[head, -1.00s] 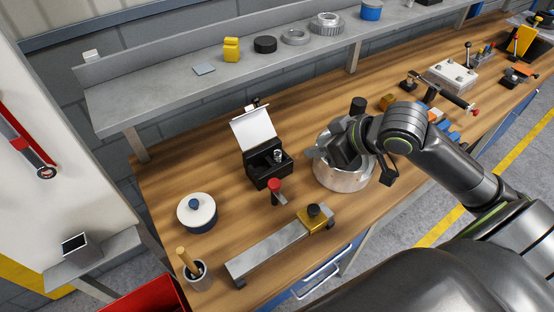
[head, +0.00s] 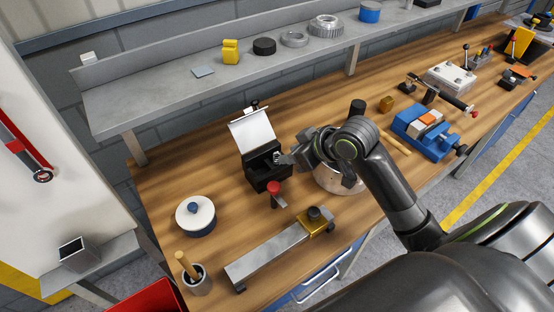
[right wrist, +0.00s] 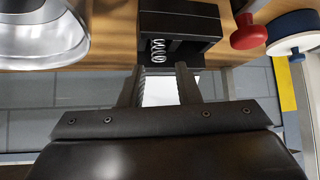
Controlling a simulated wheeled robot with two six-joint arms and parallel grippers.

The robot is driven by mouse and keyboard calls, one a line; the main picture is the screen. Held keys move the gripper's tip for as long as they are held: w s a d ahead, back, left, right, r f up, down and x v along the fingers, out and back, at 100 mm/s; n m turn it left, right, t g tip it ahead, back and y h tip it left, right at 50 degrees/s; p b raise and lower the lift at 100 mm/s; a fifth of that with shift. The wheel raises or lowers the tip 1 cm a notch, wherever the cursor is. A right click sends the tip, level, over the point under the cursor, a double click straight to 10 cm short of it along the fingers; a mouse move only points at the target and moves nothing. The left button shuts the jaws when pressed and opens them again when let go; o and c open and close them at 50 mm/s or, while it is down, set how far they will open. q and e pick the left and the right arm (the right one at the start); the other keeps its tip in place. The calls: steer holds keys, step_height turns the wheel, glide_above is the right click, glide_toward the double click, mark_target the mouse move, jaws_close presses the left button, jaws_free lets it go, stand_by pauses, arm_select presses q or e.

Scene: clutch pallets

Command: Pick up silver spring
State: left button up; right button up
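The silver spring (right wrist: 157,50) stands in a black open-lidded box (right wrist: 181,22) in the right wrist view. In the head view the spring (head: 277,157) shows small at the right side of the box (head: 268,185), beside my gripper. My right gripper (right wrist: 158,72) is open and empty, its two fingers apart just short of the spring. In the head view this gripper (head: 286,160) reaches in from the right at the box's right edge. Whether a finger touches the box is hard to tell. My left gripper is not in view.
A round metal bowl (head: 335,183) stands right under my right wrist. A red knob (head: 274,188) stands just in front of the box. A white lidded pot (head: 196,216) and a steel bar with a brass slider (head: 315,222) lie nearer the front. A shelf (head: 200,88) runs behind.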

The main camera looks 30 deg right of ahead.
mark_target(278, 155)
steer(key=shift+p+x, duration=0.3)
steer(key=shift+x, duration=2.05)
steer(key=shift+w+r, duration=0.1)
steer(key=shift+w, duration=0.05)
steer(key=shift+c, duration=0.3)
jaws_close()
